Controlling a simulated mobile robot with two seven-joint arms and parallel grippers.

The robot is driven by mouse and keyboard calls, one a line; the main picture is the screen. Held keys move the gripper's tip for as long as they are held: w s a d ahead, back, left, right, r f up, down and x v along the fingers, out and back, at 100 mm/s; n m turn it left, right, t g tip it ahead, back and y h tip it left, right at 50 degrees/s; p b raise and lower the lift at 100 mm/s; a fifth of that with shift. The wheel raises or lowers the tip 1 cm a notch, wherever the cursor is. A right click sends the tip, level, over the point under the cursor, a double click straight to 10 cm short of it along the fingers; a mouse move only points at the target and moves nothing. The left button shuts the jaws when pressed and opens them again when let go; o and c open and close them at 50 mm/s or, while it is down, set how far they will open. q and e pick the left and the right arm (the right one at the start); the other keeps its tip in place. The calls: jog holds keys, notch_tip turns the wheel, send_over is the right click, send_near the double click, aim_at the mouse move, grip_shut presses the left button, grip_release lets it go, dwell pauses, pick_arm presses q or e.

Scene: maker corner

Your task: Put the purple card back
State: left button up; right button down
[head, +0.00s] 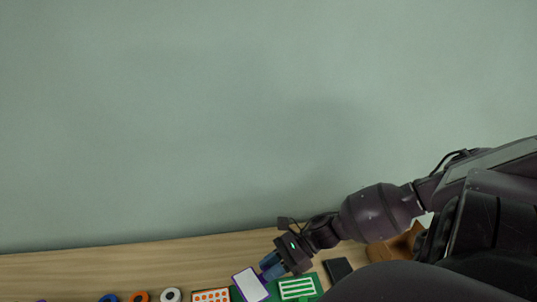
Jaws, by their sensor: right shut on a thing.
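The purple card (250,285) has a purple border and a pale white face. It shows at the bottom of the head view, tilted, at the tip of my right gripper (269,268). My right gripper is shut on its upper right edge. Whether the card touches the surface below cannot be told. My left gripper is not in view.
A card with orange dots (211,296) lies left of the purple card, and a green card with white bars (297,288) lies right of it. White (171,295), orange (140,297) and blue (109,298) rings lie further left. A dark flat block (338,268) and a brown object (392,249) are at right. The wooden table (120,268) is clear behind.

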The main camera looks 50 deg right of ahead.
aim_at(270, 287)
jog(key=shift+f+b, duration=0.45)
jog(key=shift+f, duration=1.85)
jog(key=shift+f, duration=0.1)
jog(key=c, duration=1)
grip_release()
jog(key=shift+r, duration=0.2)
jog(key=p+v, duration=0.1)
jog(key=v, duration=1.1)
jog(key=shift+f, duration=0.15)
